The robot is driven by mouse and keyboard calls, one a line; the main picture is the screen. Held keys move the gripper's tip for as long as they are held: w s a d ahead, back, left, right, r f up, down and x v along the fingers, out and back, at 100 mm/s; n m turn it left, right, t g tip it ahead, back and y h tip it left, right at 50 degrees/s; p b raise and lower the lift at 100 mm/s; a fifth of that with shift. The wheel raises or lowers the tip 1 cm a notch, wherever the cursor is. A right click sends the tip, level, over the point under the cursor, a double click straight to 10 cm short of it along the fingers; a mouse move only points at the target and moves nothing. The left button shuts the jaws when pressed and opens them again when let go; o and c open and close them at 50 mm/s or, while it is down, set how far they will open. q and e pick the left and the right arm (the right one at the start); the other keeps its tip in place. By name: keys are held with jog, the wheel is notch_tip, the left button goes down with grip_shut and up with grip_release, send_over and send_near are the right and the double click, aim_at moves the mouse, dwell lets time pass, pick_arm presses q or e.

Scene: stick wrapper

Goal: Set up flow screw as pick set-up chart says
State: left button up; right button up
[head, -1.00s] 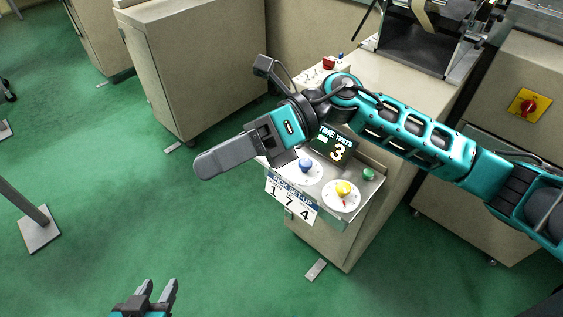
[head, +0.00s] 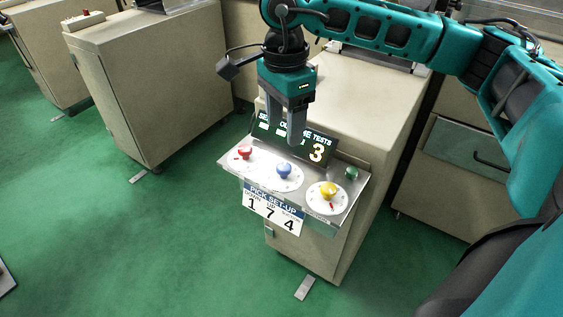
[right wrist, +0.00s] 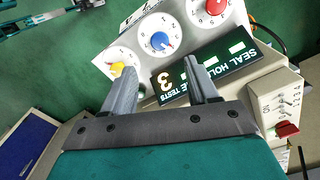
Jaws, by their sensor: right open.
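The panel has a red knob (head: 244,152), a blue knob (head: 284,170) and a yellow knob (head: 328,190), each on a white numbered dial. Below them hangs the pick set-up chart (head: 272,208), reading 1, 7, 4; its small column words are hard to read. My right gripper (head: 285,132) points down in front of the dark display, open and empty, behind the blue knob. In the right wrist view, its spread fingers (right wrist: 160,72) have the yellow knob (right wrist: 116,69) beyond the left tip and the blue knob (right wrist: 160,40) beyond the gap. My left gripper is not in the head view.
The display (head: 315,148) shows a 3, partly covered by the fingers. A green button (head: 351,173) sits right of it. A red switch (right wrist: 287,130) is on a box in the right wrist view. Another beige cabinet (head: 150,90) stands left, with open green floor between.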

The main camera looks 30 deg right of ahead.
aim_at(284, 166)
notch_tip(284, 166, down, 9)
jog(key=shift+b, duration=1)
pick_arm(q)
jog(key=shift+w+d+f+h, duration=0.15)
jog(key=shift+d+f+h, duration=0.2)
jog(key=shift+d, duration=0.2)
pick_arm(e)
jog(key=shift+f, duration=0.25)
jog(key=shift+c, duration=0.2)
jog(key=c, duration=1)
pick_arm(q)
jog(key=shift+a+f, duration=0.15)
jog(key=shift+f, duration=0.1)
